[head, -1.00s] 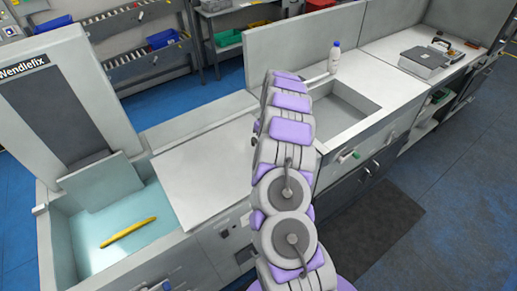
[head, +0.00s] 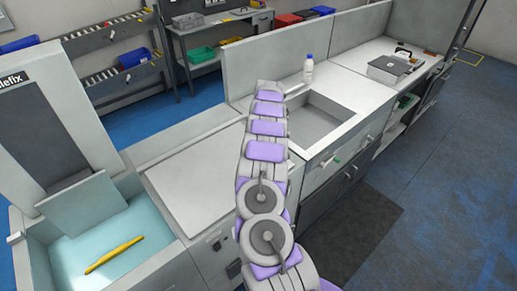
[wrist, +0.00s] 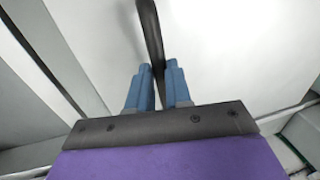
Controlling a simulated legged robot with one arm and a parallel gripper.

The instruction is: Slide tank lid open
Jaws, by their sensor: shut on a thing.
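The tank (head: 22,265) is at the lower left in the head view, with a pale blue-green inside. A yellow long item (head: 113,254) lies in its open part. The flat white lid (head: 190,182) lies to the right of the opening. In the wrist view, my gripper (wrist: 158,72) has its blue fingers closed around a dark bar-like handle (wrist: 149,25) over a white surface (wrist: 225,50). In the head view, my arm hides the gripper and the handle.
A grey upright unit (head: 62,110) stands behind the tank's left end. A sink basin (head: 318,122) and a white bottle (head: 308,69) are beyond my arm. A grey box (head: 390,70) sits on the far right counter. The blue floor (head: 430,220) is clear at right.

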